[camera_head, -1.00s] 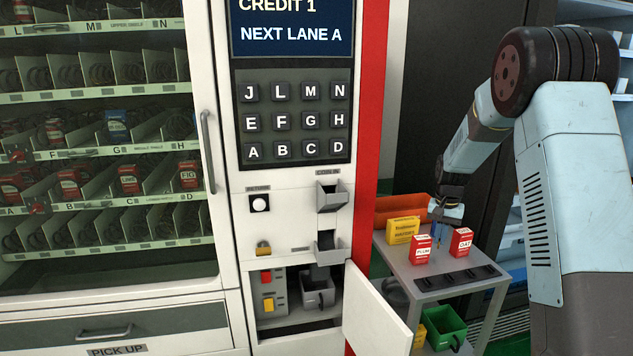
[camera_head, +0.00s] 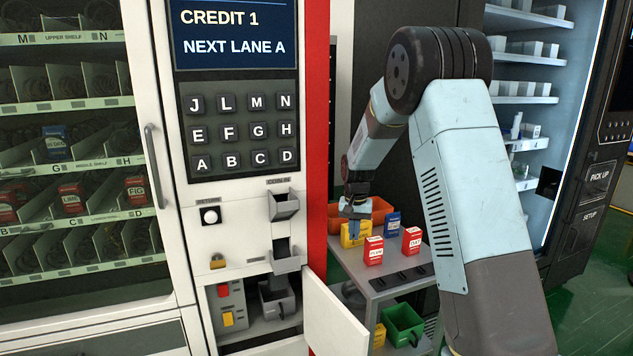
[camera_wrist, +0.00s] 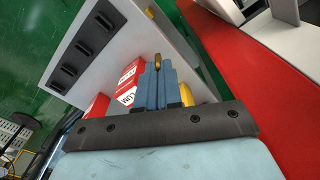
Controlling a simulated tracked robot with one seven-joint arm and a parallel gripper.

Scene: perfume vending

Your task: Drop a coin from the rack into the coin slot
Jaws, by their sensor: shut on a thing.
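My gripper (camera_head: 354,230) hangs above the cart, by the yellow box. In the wrist view its blue fingers (camera_wrist: 157,82) are shut on a gold coin (camera_wrist: 157,62), seen nearly edge-on at the tips. The coin cannot be made out in the head view. The coin slot (camera_head: 284,205), a grey chute under the "COIN IN" label, is on the white vending panel, left of my gripper and apart from it. The dark coin rack (camera_head: 400,279) lies along the cart's front edge; it also shows in the wrist view (camera_wrist: 88,42). Its slots look empty.
The cart (camera_head: 352,262) carries red boxes (camera_head: 373,251), a yellow box (camera_head: 352,240), a blue box (camera_head: 392,224) and an orange bin (camera_head: 380,207). An open white door (camera_head: 335,322) juts out below the coin slot. A green bin (camera_head: 403,325) sits lower.

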